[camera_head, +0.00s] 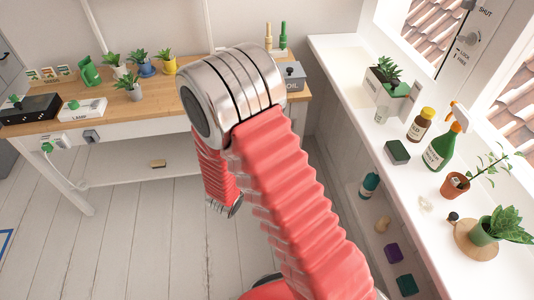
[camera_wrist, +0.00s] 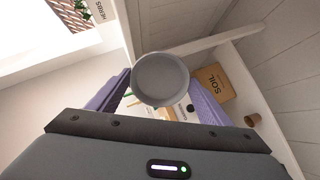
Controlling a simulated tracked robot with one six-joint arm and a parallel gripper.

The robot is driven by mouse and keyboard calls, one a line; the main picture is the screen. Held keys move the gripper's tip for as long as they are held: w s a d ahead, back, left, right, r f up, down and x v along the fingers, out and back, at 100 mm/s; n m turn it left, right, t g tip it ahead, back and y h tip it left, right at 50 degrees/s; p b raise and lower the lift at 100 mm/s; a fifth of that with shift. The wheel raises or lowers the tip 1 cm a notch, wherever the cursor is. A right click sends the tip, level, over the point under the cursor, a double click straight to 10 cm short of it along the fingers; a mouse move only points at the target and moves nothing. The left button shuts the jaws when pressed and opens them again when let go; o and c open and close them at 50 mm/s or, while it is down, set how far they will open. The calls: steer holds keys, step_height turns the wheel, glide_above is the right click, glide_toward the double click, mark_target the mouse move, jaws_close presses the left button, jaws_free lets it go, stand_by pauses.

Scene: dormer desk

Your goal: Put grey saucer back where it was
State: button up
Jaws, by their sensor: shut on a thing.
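The grey saucer (camera_wrist: 161,79) is a round, shallow dish in the middle of the wrist view. My gripper (camera_wrist: 160,92) has purple fingers on either side of it and is shut on it. The saucer looks empty, with its round face toward the wrist camera. In the head view my red, ribbed arm bends down toward the floor between the desk and the sill. The gripper and saucer cannot be made out there, and my arm hides part of the scene.
The white window sill (camera_head: 420,190) at right holds bottles, a spray bottle (camera_head: 441,145) and plants. A soil box (camera_wrist: 214,83) shows in the wrist view.

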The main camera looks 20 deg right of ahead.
steer(key=f+n+y, duration=0.1)
steer(key=s+f+n+t+y, duration=0.1)
steer(key=f+t+y, duration=0.1)
steer(key=shift+s+a+f+n, duration=0.2)
steer(key=shift+a+f+n, duration=0.05)
steer(key=shift+a+n, duration=0.15)
